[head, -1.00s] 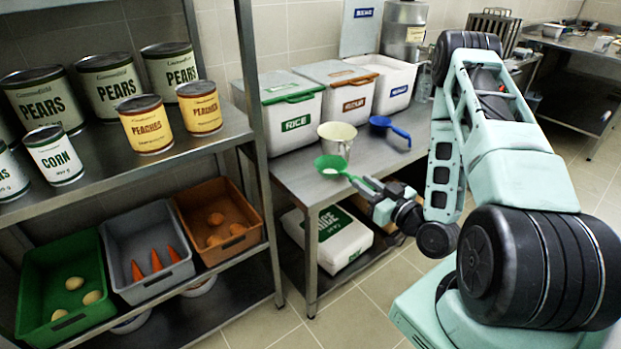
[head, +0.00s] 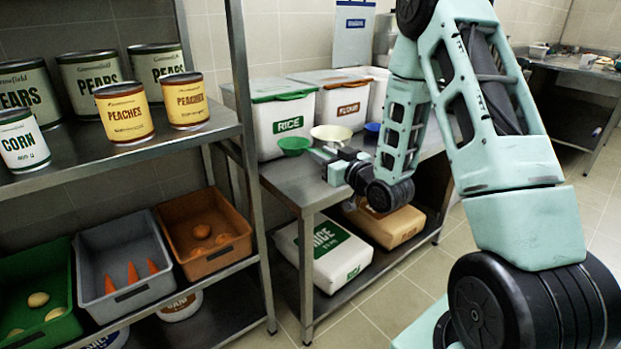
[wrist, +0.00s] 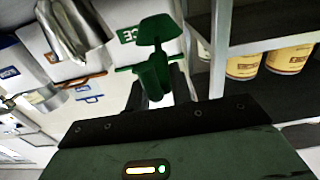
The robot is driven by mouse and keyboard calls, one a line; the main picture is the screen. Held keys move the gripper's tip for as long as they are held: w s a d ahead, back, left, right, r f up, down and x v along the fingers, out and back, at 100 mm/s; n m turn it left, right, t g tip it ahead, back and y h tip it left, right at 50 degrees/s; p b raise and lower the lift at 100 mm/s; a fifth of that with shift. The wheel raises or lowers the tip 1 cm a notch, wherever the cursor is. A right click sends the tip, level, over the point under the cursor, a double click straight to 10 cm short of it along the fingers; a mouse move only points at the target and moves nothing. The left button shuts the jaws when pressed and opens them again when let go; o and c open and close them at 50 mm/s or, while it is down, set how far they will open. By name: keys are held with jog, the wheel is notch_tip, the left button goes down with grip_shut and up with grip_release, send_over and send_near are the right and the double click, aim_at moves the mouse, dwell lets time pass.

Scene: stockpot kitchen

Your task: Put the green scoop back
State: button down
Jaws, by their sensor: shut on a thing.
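The green scoop (head: 293,144) is held by my gripper (head: 325,158) in front of the white rice bin with the green-edged lid (head: 291,121). Its bowl shows at the left of the gripper, and the bin's lid is on. In the wrist view the green scoop (wrist: 158,62) extends out from the jaws, with the rice bin's label partly hidden behind it. My gripper is shut on the scoop's handle. I cannot tell whether the scoop touches the bin or the counter.
The flour bin (head: 345,105) and a blue scoop (head: 372,127) are to the right. A steel shelf post (head: 243,90) stands close on the left, beside cans of peaches (head: 187,100). Sacks lie on the lower shelf.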

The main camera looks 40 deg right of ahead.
jog(key=w, duration=0.5)
jog(key=shift+w+a+r, duration=0.1)
jog(key=shift+w+r, duration=0.05)
jog(key=shift+w, duration=0.2)
notch_tip(320, 180, down, 3)
jog(key=shift+s+r, duration=0.1)
jog(key=shift+r, duration=0.05)
notch_tip(320, 180, down, 4)
jog(key=shift+r, duration=0.1)
jog(key=shift+f, duration=0.3)
jog(key=shift+f, duration=0.1)
jog(key=c, duration=1.2)
grip_release()
jog(key=shift+c, duration=0.2)
